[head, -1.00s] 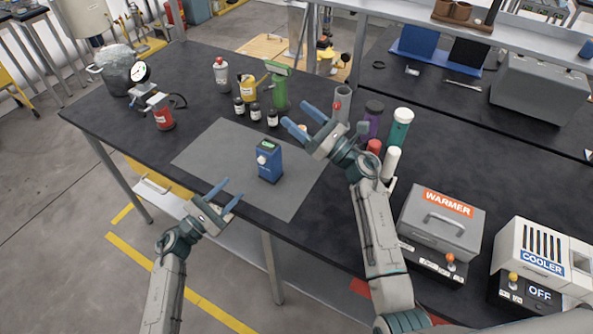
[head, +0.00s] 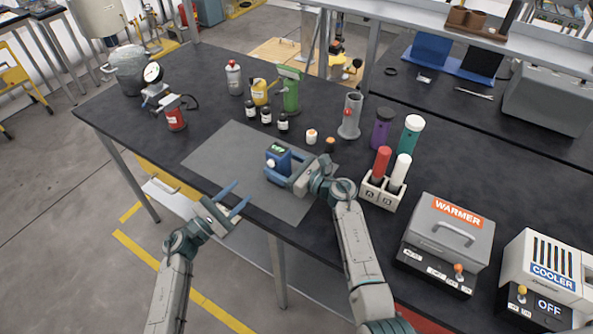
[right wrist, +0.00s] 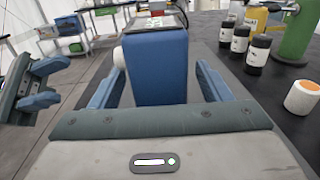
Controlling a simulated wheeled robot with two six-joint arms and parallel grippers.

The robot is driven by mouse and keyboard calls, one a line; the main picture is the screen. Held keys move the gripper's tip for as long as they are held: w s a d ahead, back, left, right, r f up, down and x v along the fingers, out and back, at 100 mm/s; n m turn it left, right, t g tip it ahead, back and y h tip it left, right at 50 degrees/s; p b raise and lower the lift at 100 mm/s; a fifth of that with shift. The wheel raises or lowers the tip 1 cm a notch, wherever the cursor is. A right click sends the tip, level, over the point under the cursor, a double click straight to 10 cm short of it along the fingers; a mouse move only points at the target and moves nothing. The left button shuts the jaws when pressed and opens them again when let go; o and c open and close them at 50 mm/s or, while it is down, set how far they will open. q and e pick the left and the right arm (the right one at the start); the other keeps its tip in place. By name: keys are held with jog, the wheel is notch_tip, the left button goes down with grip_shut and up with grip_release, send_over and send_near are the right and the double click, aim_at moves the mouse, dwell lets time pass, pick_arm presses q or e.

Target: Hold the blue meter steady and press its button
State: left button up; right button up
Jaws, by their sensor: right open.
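The blue meter (head: 277,156) stands upright on the grey mat (head: 225,150), with a lit green display on top. Its round white button (head: 270,163) faces left; the button also shows in the right wrist view (right wrist: 118,54). My right gripper (right wrist: 160,72) is open, with one finger on each side of the meter's blue body (right wrist: 155,65); gaps show, so it is not clamped. In the head view it partly hides the meter. My left gripper (head: 241,194) is open and empty near the mat's front edge, in front of the meter; it also shows in the right wrist view (right wrist: 40,85).
Small dark bottles (head: 266,115) and a white jar with an orange top (head: 311,136) stand behind the mat. A rack with red and white tubes (head: 381,190) is right of my right gripper. The mat's left part is clear.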

aim_at(274, 159)
jog(key=shift+x, duration=1.55)
jog(key=c, duration=1.2)
pick_arm(q)
jog(key=shift+s, duration=0.15)
jog(key=c, duration=0.6)
pick_arm(e)
jog(key=shift+c, duration=0.2)
pick_arm(q)
jog(key=shift+s+n+y, duration=0.3)
jog(key=shift+n+y, duration=0.1)
jog(key=shift+n, duration=0.2)
grip_shut()
jog(key=shift+s+a+r+n+t+y, duration=0.25)
jog(key=shift+s+n+y, duration=0.5)
jog(key=shift+n, duration=0.55)
jog(key=shift+s+a+r+n+t+y, duration=0.15)
jog(key=shift+s+a+n+t+y, duration=0.25)
jog(key=shift+s+n, duration=0.75)
jog(key=shift+s+a+r+n+t+y, duration=0.25)
jog(key=shift+s+n+y, duration=0.4)
jog(key=shift+n, duration=0.8)
